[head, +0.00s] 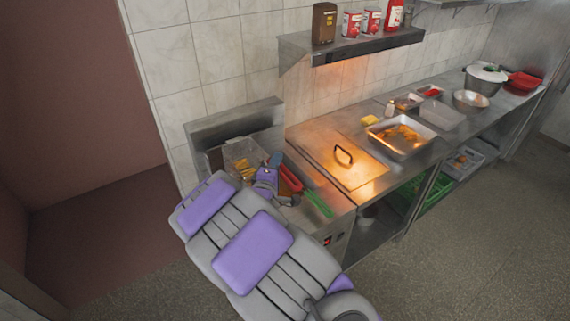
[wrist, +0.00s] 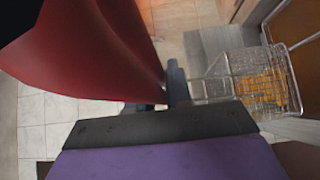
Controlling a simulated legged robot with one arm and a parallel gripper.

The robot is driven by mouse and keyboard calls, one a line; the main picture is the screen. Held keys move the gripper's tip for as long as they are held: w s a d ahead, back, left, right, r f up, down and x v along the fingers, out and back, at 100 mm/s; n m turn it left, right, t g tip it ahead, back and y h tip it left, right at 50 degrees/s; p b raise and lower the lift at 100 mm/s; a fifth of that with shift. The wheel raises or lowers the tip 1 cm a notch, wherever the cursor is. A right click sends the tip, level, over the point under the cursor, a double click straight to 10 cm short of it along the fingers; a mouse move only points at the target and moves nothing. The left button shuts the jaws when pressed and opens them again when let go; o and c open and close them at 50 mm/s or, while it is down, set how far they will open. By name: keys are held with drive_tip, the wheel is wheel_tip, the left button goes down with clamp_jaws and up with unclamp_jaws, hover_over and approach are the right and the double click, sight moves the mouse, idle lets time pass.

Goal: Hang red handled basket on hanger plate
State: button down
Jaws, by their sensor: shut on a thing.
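The wire basket (head: 243,156) with yellow fries in it is at the fryer, left of my gripper in the head view. It also shows in the wrist view (wrist: 246,88). Its red handle (head: 291,178) sticks out to the right of my gripper and fills the upper left of the wrist view (wrist: 95,50). My gripper (head: 272,172) is shut on the handle; my fingers hide the gripped part. The metal hanger plate (head: 232,120) stands upright behind the basket, against the tiled wall. I cannot tell whether the basket touches it.
A green handle (head: 318,204) lies just right of the red one. A steel lid (head: 335,160) covers the counter to the right, with a tray of food (head: 400,138) beyond it. A wall shelf (head: 350,46) with cans overhangs the counter.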

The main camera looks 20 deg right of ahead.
drive_tip(key=shift+w+r, duration=0.1)
drive_tip(key=shift+w, duration=0.05)
drive_tip(key=shift+w+a, duration=0.35)
drive_tip(key=shift+w, duration=0.45)
drive_tip(key=shift+w+a, duration=0.25)
drive_tip(key=shift+w, duration=0.45)
drive_tip(key=shift+w+a, duration=0.2)
drive_tip(key=shift+w, duration=0.45)
drive_tip(key=shift+f+p, duration=0.85)
drive_tip(key=shift+f, duration=1.3)
drive_tip(key=c, duration=1)
unclamp_jaws()
drive_tip(key=shift+o, duration=0.2)
drive_tip(key=v, duration=1.7)
drive_tip(key=shift+a+p, duration=0.15)
drive_tip(key=shift+p, duration=0.15)
drive_tip(key=shift+s+f, duration=0.1)
